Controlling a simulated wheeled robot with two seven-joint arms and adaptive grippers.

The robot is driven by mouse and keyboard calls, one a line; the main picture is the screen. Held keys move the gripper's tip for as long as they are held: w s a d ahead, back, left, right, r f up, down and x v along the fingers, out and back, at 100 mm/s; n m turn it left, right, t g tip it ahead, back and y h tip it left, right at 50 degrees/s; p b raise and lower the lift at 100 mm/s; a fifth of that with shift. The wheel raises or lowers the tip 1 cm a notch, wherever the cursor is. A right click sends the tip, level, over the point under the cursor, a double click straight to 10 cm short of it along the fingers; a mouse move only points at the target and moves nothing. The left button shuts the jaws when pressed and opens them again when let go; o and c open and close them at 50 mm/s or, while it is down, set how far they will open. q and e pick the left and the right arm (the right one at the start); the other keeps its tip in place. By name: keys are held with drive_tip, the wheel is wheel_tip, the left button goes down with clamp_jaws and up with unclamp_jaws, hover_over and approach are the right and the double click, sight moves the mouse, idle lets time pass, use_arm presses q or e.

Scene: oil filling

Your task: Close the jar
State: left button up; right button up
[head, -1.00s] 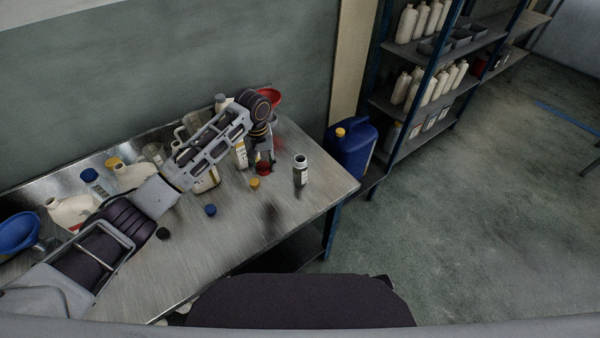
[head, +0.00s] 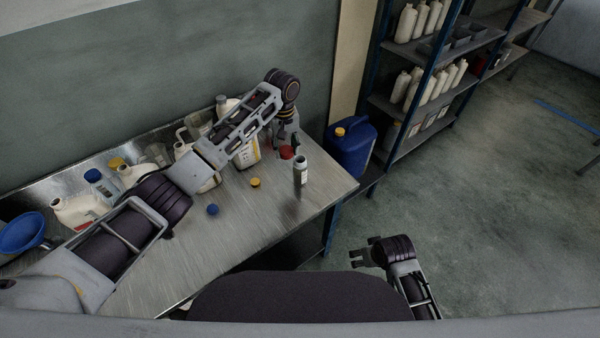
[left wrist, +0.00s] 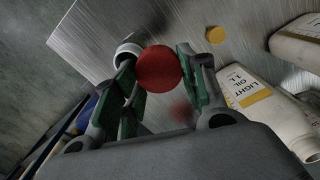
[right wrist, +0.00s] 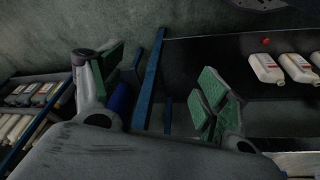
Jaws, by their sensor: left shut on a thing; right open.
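The jar (head: 300,172) stands upright near the right end of the metal bench, dark and grey with a pale rim. Its pale open mouth (left wrist: 127,49) shows in the left wrist view, partly behind a finger. My left gripper (head: 289,145) is shut on a round red lid (head: 286,153), just to the left of and behind the jar in the head view. The lid (left wrist: 160,68) sits between the green finger pads in the left wrist view, apart from the jar's mouth. My right gripper (head: 364,254) is open and empty, off the bench's front right side.
A yellow cap (head: 255,182) and a blue cap (head: 212,209) lie on the bench. Oil bottles (head: 247,152) stand behind my left arm. A blue canister (head: 350,150) stands beyond the right end. The bench's front right is clear.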

use_arm(q)
drive_tip(key=d+r, duration=0.1)
drive_tip(key=d, duration=0.1)
drive_tip(key=shift+w+d+r+p, duration=0.3)
drive_tip(key=shift+w+d+r, duration=0.05)
drive_tip(key=shift+w+r, duration=0.05)
use_arm(e)
wheel_tip(320, 180, up, 8)
drive_tip(key=w+a+t, duration=0.1)
drive_tip(key=w, duration=0.2)
use_arm(q)
drive_tip(key=shift+w+d+r, duration=0.1)
drive_tip(key=shift+d+r, duration=0.25)
drive_tip(key=shift+d, duration=0.2)
drive_tip(key=shift+d+r, duration=0.2)
drive_tip(key=shift+d, duration=0.2)
use_arm(e)
drive_tip(key=n+t+y, duration=0.3)
drive_tip(key=t+y, duration=0.2)
drive_tip(key=t, duration=0.3)
approach(303, 170)
drive_tip(key=shift+w+a+f, duration=0.15)
drive_tip(key=shift+w, duration=0.3)
drive_tip(key=shift+w, duration=0.1)
drive_tip(key=shift+x, duration=5.85)
drive_tip(key=shift+a, duration=0.1)
